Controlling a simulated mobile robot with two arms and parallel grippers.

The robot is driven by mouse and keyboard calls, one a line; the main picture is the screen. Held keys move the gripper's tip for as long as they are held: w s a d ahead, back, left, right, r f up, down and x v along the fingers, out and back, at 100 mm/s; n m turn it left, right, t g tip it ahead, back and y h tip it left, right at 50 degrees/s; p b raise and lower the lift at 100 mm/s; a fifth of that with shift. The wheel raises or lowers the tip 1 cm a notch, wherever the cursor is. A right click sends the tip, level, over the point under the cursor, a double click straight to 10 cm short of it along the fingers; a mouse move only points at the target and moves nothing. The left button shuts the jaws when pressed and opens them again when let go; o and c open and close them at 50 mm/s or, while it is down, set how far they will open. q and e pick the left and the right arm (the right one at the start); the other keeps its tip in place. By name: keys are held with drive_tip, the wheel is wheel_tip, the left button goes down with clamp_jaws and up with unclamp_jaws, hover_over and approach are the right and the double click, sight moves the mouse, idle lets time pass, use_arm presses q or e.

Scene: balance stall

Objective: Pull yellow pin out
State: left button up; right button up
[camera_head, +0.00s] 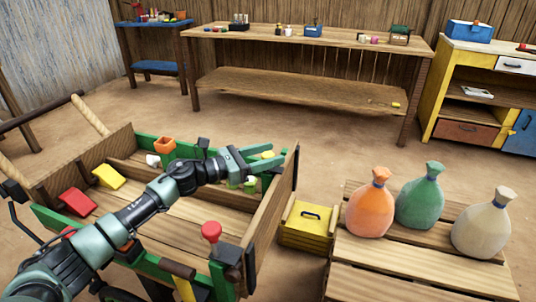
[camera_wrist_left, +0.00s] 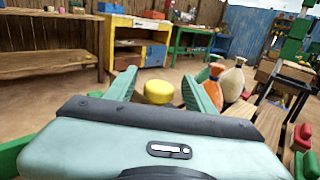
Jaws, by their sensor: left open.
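The yellow pin shows its rounded yellow head (camera_wrist_left: 158,92) in the left wrist view, ahead of and between the two green fingers. In the head view it is mostly hidden by my left gripper (camera_head: 265,160), which is over the far right corner of the wooden cart (camera_head: 190,215). The gripper is open, with a finger on each side of the pin head in the wrist view. I see gaps between the fingers and the head, and cannot tell any contact. The pin's shaft is hidden. My right gripper is not in view.
A red-headed pin (camera_head: 211,232) stands at the cart's near right corner. A yellow box (camera_head: 308,222) with a dark handle is right of the cart. Orange (camera_head: 370,210), green (camera_head: 420,203) and cream (camera_head: 483,228) sacks stand on a wooden pallet (camera_head: 375,285). Open floor lies behind.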

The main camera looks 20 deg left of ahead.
use_arm(q)
clamp_jaws()
idle(1.4)
